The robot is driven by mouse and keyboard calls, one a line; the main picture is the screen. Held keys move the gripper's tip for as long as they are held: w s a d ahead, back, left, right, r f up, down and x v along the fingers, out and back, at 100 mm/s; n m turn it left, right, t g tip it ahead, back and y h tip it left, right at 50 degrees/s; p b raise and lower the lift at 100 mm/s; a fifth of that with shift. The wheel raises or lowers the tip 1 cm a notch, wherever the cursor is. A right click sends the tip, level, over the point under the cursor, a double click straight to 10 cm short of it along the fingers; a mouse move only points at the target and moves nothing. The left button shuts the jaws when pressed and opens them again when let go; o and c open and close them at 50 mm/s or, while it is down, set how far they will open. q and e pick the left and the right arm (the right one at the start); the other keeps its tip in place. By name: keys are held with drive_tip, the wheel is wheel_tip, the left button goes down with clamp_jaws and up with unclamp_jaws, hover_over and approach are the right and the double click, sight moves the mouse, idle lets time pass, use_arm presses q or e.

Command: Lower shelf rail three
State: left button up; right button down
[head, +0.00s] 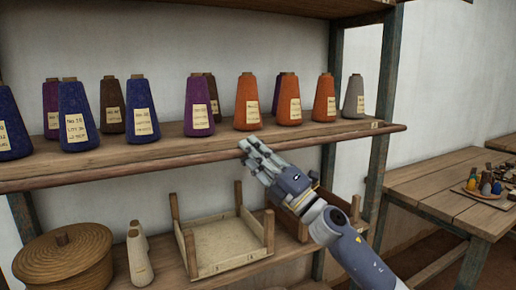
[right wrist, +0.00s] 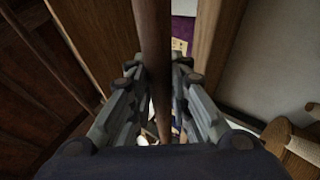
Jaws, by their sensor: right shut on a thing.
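The shelf rail (head: 110,168) is a rounded wooden bar along the front edge of the shelf that holds the yarn cones. A small tag (head: 375,125) sits near its right end; its mark is too small to read surely. My right gripper (head: 246,148) reaches up from the lower right and is shut on the rail near its middle. In the right wrist view the rail (right wrist: 152,50) runs upright in the picture between the two fingers (right wrist: 160,75). My left gripper is not in view.
Several labelled cones, such as an orange one (head: 247,102), stand on the shelf behind the rail. Below are a lidded basket (head: 65,262), a pale cone (head: 139,255) and a wooden tray (head: 222,268). A post (head: 385,90) and a side table (head: 440,185) stand at right.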

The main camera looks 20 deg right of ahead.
drive_tip(key=shift+f, duration=0.2)
idle(0.3)
drive_tip(key=c, duration=1.5)
unclamp_jaws()
drive_tip(key=shift+w, duration=0.1)
drive_tip(key=shift+c, duration=0.2)
drive_tip(key=shift+o, duration=0.4)
drive_tip(key=shift+w, duration=0.15)
drive_tip(key=v, duration=1.2)
